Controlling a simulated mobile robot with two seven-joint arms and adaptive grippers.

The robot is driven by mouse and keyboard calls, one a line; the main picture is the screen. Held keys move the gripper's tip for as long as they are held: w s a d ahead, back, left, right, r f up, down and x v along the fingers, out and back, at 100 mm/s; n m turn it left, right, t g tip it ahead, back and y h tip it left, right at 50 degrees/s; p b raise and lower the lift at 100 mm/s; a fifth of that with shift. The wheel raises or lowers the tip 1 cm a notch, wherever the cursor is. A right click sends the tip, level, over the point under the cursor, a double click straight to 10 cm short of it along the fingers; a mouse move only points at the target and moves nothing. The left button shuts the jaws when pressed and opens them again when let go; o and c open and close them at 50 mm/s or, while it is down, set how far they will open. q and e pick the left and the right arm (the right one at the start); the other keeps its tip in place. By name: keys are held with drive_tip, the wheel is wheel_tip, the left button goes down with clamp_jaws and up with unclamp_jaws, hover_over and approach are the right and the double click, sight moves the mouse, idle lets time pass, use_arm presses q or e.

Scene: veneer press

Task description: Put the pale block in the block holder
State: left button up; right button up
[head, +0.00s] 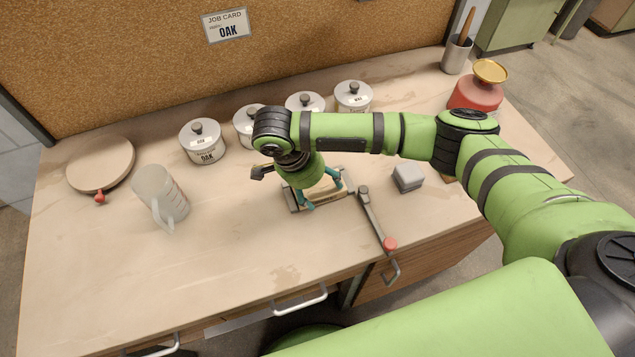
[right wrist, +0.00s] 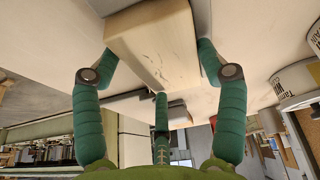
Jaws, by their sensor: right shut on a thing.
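My right gripper (head: 320,190) reaches down over the middle of the table, with its teal fingers shut on the pale block (right wrist: 155,40). In the right wrist view the block sits between two fingers, and a third finger shows below it. In the head view only part of the pale block (head: 317,194) shows between the fingers, at a low grey metal frame (head: 293,203) that looks like the block holder. The arm hides much of both, so I cannot tell whether the block is seated in it or just above it. My left gripper is out of view.
A lever with a red knob (head: 389,243) extends from the frame toward the front edge. A grey block (head: 408,178) lies to its right. Several lidded pots stand behind, including the OAK pot (head: 203,142). A jug (head: 160,195) stands left; the front left table is clear.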

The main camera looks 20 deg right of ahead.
drive_tip(key=o, duration=1.3)
drive_tip(key=shift+f, duration=0.1)
drive_tip(key=shift+o, duration=0.2)
drive_tip(key=v, duration=1.2)
